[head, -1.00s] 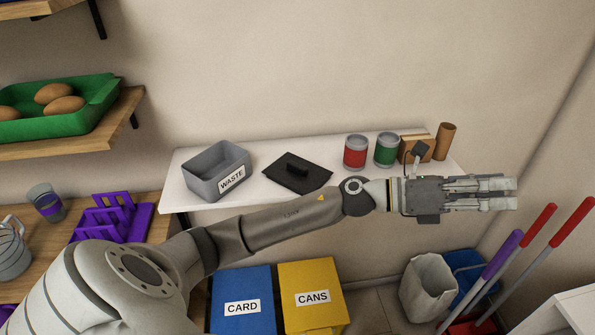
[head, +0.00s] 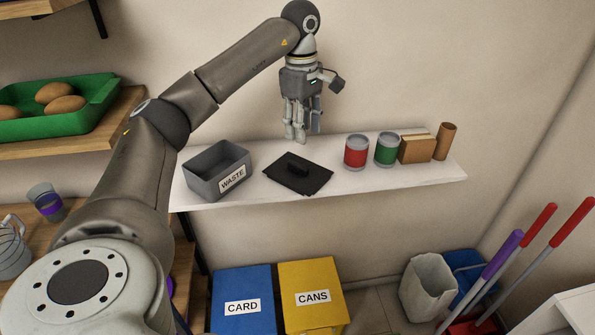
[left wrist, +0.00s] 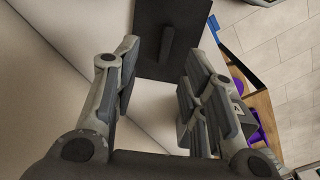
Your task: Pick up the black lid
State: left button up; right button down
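The black lid (head: 296,180) lies flat on the white shelf (head: 400,181), with a raised bar handle (head: 298,171) in its middle. It also shows in the left wrist view (left wrist: 150,42), at the top between and beyond the fingers. My left gripper (head: 302,138) points down above the shelf, behind and above the lid, apart from it. In the left wrist view the fingers (left wrist: 155,88) are spread wide with nothing between them. My right gripper does not show.
The grey WASTE bin (head: 205,183) stands left of the lid. A red can (head: 356,152), a green can (head: 386,149), a wooden box (head: 415,150) and a brown cylinder (head: 446,141) stand to the right. The wall is close behind. Blue and yellow bins (head: 311,310) are below.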

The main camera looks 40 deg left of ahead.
pick_arm(q)
jog(key=a, duration=0.1)
send_over(298, 164)
notch_tip(298, 164, down, 5)
jog(key=shift+a+r, duration=0.1)
jog(key=shift+a, duration=0.05)
jog(key=shift+f, duration=0.5)
jog(key=shift+s+f+p, duration=0.1)
jog(key=shift+f+p, duration=0.85)
jog(key=shift+f, duration=1.3)
jog(key=shift+d, duration=0.2)
grip_shut()
